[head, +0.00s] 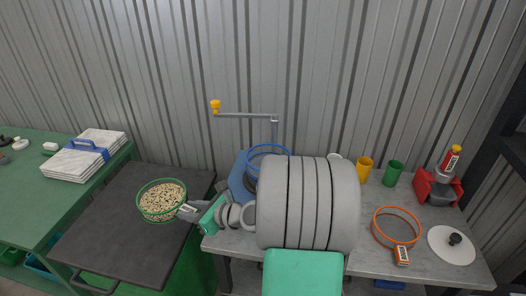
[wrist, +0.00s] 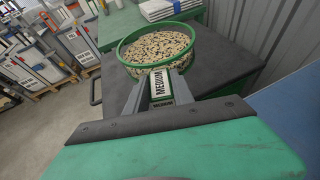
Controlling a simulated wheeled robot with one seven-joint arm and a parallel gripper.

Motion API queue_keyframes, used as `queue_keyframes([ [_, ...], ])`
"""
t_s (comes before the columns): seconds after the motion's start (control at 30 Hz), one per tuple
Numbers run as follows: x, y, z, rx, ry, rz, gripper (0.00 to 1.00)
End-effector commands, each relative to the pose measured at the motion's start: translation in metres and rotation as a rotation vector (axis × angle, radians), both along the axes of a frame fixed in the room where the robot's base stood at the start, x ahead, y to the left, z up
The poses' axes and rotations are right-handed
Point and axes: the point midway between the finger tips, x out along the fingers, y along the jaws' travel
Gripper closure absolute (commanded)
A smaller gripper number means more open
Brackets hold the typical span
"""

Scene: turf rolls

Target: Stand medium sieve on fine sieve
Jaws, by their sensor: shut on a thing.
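The medium sieve is a round sieve with a green rim (head: 143,199), filled with pale and dark grains. In the wrist view its green rim (wrist: 124,55) is level and its tab reads MEDIUM. My gripper (head: 188,211) is shut on that tab, which sits between the two fingers (wrist: 158,92). The sieve is over the dark top of a green cabinet; I cannot tell whether it touches it. A blue ring (head: 252,152), likely the fine sieve, stands at the back of the grey table, partly hidden by my arm. No label shows on it.
An orange ring sieve (head: 376,224) with a tab and a white lid (head: 452,245) lie on the grey table's right. Yellow (head: 365,168) and green (head: 393,173) cups stand behind. A crank arm (head: 245,115) rises near the blue ring. The dark cabinet top (head: 110,230) has free room.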

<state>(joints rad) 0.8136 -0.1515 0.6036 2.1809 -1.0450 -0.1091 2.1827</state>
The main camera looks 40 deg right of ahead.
Motion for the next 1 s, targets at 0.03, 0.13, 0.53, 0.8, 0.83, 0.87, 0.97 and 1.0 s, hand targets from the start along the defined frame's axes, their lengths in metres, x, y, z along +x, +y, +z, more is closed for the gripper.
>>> queue_keyframes([
  [0.03,-0.006,-0.025,0.032,-0.013,-0.011,-0.045,1.0],
  [0.13,-0.028,-0.068,0.083,-0.014,-0.009,-0.128,1.0],
  [0.53,-0.159,-0.146,0.216,-0.005,0.001,-0.465,1.0],
  [0.8,-0.163,-0.168,0.21,0.007,0.001,-0.5,1.0],
  [0.83,-0.159,-0.176,0.206,0.007,0.001,-0.499,1.0],
  [0.87,-0.156,-0.184,0.202,0.008,0.002,-0.499,1.0],
  [0.97,-0.145,-0.211,0.189,0.006,0.001,-0.501,1.0],
  [1.0,-0.14,-0.222,0.185,0.006,0.001,-0.501,1.0],
])
